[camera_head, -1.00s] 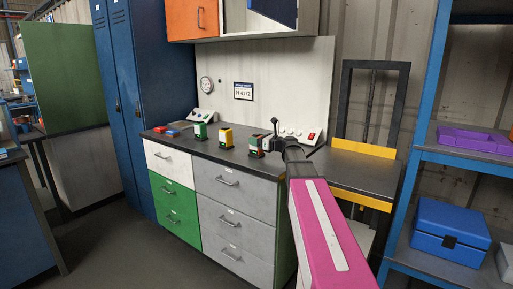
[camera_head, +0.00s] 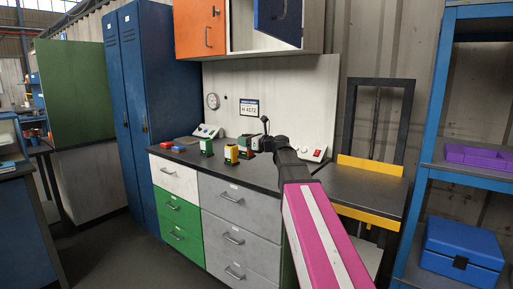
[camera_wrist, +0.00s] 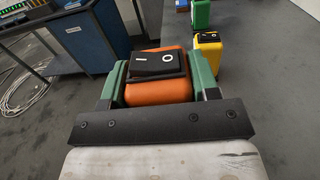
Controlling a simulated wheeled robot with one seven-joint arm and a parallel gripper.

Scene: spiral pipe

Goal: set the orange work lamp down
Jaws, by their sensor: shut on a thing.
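The orange work lamp (camera_wrist: 158,91) is between the green fingers of my gripper (camera_wrist: 158,84) in the wrist view. A black rocker switch sits on its top. My gripper is shut on it. In the head view my gripper (camera_head: 246,144) is over the countertop, just right of and behind the yellow lamp. The held lamp is small and partly hidden there. I cannot tell whether its base touches the counter.
A yellow lamp (camera_head: 231,154) and a green lamp (camera_head: 206,147) stand on the dark countertop (camera_head: 200,164), left of my gripper. Red and blue blocks lie farther left. A control box (camera_head: 313,153) with a red switch stands at right.

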